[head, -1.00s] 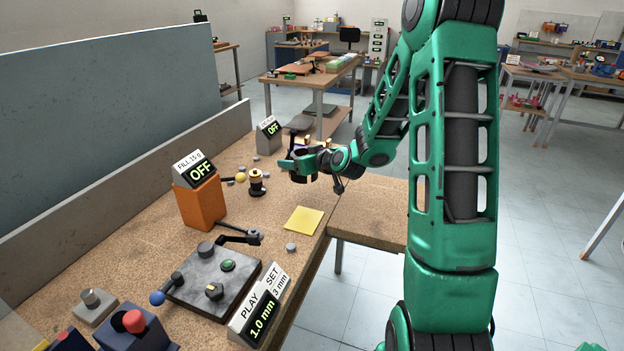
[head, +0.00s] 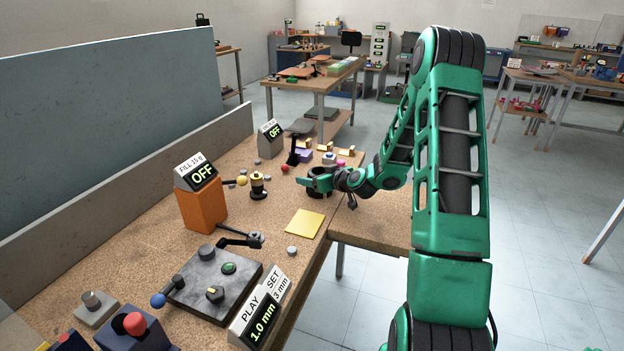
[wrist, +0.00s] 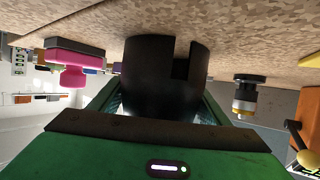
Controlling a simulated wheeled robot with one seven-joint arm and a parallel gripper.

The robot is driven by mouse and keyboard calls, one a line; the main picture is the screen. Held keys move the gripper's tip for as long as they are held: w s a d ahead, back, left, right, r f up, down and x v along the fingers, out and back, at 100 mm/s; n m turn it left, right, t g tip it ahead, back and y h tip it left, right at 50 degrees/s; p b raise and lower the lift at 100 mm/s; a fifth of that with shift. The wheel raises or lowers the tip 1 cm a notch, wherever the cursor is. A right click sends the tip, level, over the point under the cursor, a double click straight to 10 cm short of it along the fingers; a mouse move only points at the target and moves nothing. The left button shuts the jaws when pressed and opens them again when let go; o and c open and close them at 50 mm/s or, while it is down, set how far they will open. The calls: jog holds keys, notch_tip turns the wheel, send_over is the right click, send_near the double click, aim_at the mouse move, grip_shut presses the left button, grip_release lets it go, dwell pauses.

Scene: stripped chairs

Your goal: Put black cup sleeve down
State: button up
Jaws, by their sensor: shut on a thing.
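The black cup sleeve (wrist: 150,80) is a dark, open-sided cylinder with a slot in its wall, and it fills the middle of the wrist view. My gripper (head: 318,183) is shut on it. In the head view the sleeve (head: 319,190) is partly hidden by the green jaws, low over the right edge of the workbench (head: 270,215). In the wrist view the sleeve's end is close to the bench surface; I cannot tell whether it touches.
A yellow square (head: 305,223) lies in front of the gripper. A brass-and-black piece (head: 258,186) stands to its left. Behind are a pink piece (head: 341,162), a purple block (head: 304,155) and a black lever stand (head: 297,145). The orange box (head: 203,205) stands further left.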

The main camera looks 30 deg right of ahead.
jog(key=o, duration=1.1)
jog(key=shift+c, duration=0.2)
